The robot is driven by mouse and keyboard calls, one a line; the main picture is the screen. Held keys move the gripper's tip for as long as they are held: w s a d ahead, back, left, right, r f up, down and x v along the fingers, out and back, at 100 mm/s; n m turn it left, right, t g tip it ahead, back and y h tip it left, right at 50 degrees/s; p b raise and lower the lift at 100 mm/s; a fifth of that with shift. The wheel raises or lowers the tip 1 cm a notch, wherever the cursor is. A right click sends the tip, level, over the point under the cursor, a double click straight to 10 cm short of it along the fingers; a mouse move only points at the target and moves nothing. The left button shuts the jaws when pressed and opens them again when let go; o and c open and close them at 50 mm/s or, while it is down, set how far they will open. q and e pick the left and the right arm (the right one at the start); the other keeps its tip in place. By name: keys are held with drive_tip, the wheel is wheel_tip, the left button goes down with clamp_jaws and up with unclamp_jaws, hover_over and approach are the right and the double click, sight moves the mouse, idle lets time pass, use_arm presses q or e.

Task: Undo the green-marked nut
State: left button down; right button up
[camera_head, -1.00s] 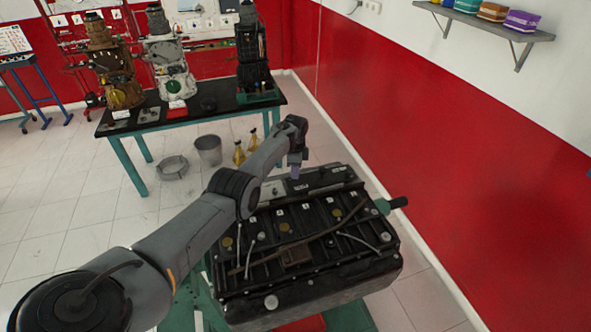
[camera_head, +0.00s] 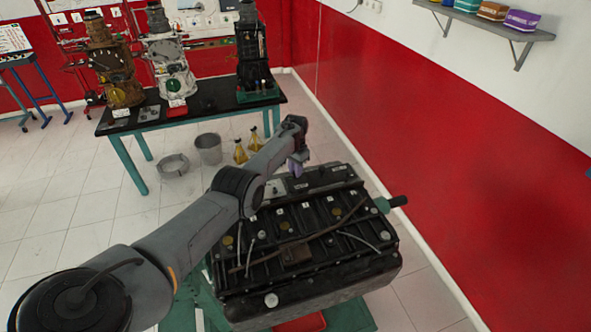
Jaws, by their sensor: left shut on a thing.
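The black engine trainer (camera_head: 300,235) lies on a green stand in the middle of the view. My left arm reaches across its left side, and my left gripper (camera_head: 297,168) is at the engine's far edge, pointing down. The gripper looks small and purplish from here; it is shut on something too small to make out. The green-marked nut cannot be told apart on the engine at this size. A green part with a dark handle (camera_head: 391,204) sticks out on the engine's right side. My right gripper is not in view.
A black-topped table (camera_head: 200,107) with several engine parts stands behind. A grey bucket (camera_head: 208,149) and yellow bottles (camera_head: 240,154) stand on the floor near it. A red and white wall with a shelf (camera_head: 485,22) runs along the right.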

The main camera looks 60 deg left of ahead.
use_arm(q)
drive_tip(key=n, duration=0.5)
drive_tip(key=shift+b, duration=0.3)
drive_tip(key=n, duration=0.4)
drive_tip(key=shift+b, duration=0.35)
drive_tip(key=shift+n, duration=0.6)
drive_tip(key=c, duration=1)
unclamp_jaws()
drive_tip(key=shift+r, duration=0.1)
